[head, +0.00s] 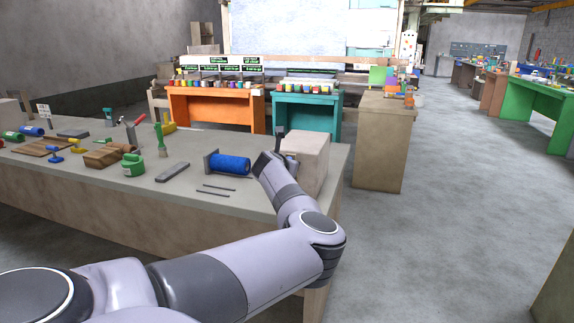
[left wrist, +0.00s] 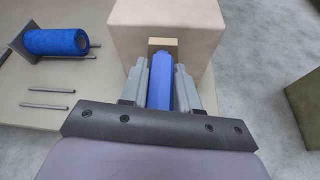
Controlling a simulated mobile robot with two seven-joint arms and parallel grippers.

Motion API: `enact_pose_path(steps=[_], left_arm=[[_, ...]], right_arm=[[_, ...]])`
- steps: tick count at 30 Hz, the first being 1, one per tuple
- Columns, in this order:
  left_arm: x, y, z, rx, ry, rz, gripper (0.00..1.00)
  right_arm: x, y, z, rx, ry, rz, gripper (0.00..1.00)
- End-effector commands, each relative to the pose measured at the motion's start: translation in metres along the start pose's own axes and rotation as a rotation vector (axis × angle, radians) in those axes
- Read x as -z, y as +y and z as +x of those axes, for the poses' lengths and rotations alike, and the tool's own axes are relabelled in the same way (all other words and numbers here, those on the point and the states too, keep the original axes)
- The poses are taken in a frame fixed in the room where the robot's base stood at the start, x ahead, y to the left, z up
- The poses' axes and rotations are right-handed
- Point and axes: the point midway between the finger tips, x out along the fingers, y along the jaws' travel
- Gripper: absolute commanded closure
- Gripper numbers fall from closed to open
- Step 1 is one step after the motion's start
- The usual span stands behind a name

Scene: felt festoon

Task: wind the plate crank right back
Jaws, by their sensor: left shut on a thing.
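A beige block-shaped box (head: 308,160) stands at the right end of the grey-topped bench. In the left wrist view the box (left wrist: 165,18) has a small tan piece (left wrist: 163,44) on its near face. A blue bar (left wrist: 161,85), seemingly the crank handle, runs from there towards my wrist. My left gripper (left wrist: 161,66) has a finger on each side of this bar and is shut on it. In the head view the wrist hides most of the handle. My right gripper is in neither view.
A blue roll (head: 232,164) with a grey end plate (head: 210,161) lies left of the box. Two thin grey rods (left wrist: 47,99) lie in front. A green container (head: 133,166), a grey bar (head: 172,172) and several tools lie further left.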

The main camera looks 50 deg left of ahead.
Motion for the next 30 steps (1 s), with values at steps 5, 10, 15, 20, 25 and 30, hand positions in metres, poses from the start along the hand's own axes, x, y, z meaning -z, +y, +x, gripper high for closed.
enact_pose_path(steps=[5,10,15,20,25,30], left_arm=[[0.000,0.003,0.000,-0.006,-0.001,-0.002,0.50],[0.000,0.002,0.000,-0.004,0.000,-0.001,0.48],[0.000,0.001,-0.001,-0.002,0.000,-0.001,0.48],[0.000,0.001,-0.007,-0.004,0.000,0.000,0.48],[0.000,0.001,-0.024,-0.003,0.000,-0.001,0.48],[0.000,0.001,-0.043,-0.004,-0.001,-0.001,0.48]], right_arm=[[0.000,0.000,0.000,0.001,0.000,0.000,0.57],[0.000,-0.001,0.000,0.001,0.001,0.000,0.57],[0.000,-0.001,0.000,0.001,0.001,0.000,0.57],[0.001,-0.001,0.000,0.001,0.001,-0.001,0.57],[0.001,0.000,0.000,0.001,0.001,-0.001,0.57],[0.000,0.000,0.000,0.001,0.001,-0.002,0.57]])
